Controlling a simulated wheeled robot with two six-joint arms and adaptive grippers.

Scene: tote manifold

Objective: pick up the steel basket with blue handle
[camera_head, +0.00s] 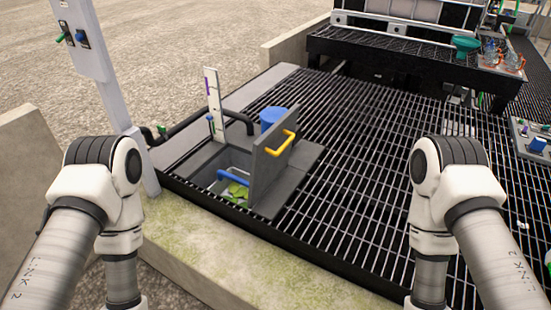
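The steel basket (236,174) sits down in a square opening in the grated floor, left of the middle. Its blue handle (233,178) shows at the front left of the opening, and green leafy matter lies below it. A grey hatch lid (267,172) with a yellow handle (281,144) stands upright at the right side of the opening and hides part of the basket. My two arms reach in at the lower left and lower right, apart from the basket. Neither gripper is in view.
A blue cylinder (272,117) stands behind the lid. A white gauge board (213,104) and black pipe stand behind the opening. A grey post (114,90) rises at left. A concrete curb (200,245) runs along the front. The grating (370,150) to the right is mostly clear.

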